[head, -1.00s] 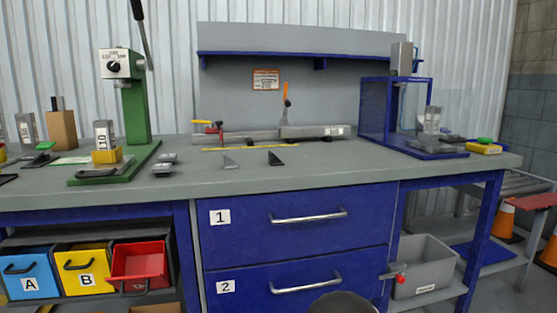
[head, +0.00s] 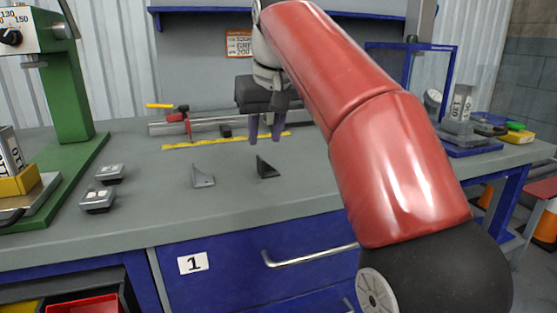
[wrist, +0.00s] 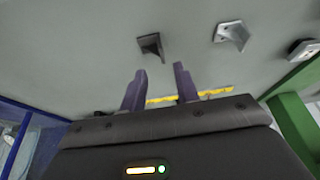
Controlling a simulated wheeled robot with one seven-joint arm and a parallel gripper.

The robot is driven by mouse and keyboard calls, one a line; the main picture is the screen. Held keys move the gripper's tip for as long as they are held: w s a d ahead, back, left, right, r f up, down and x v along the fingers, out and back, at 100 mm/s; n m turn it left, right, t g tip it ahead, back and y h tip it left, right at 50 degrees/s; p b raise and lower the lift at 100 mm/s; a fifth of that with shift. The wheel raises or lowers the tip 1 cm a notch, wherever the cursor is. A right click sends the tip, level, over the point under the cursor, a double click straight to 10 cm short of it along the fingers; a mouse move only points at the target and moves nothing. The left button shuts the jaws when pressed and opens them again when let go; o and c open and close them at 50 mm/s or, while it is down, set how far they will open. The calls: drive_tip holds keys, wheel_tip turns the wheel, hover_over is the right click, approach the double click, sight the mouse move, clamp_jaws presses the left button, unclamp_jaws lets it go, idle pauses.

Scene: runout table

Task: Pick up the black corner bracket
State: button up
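The black corner bracket (head: 267,168) stands on the grey bench top near its front edge. It also shows in the wrist view (wrist: 151,46), beyond my fingertips. My gripper (head: 265,140) is above the bench with its two purple fingers pointing down, behind the black bracket in the head view. In the wrist view the fingers (wrist: 160,72) are spread apart with nothing between them. A grey corner bracket (head: 203,177) stands to the left of the black one, and it is at the upper right in the wrist view (wrist: 232,35).
A yellow ruler (head: 205,142) and a metal rail lie behind the brackets. Two small grey boxes (head: 98,200) sit at left, beside the green press (head: 62,90). A blue frame (head: 447,85) stands at right. The bench around the brackets is clear.

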sight(260, 158)
drive_tip(key=b+x, duration=0.2)
drive_tip(key=x, duration=0.5)
drive_tip(key=shift+a+f, duration=0.15)
drive_tip(key=shift+a, duration=0.05)
clamp_jaws()
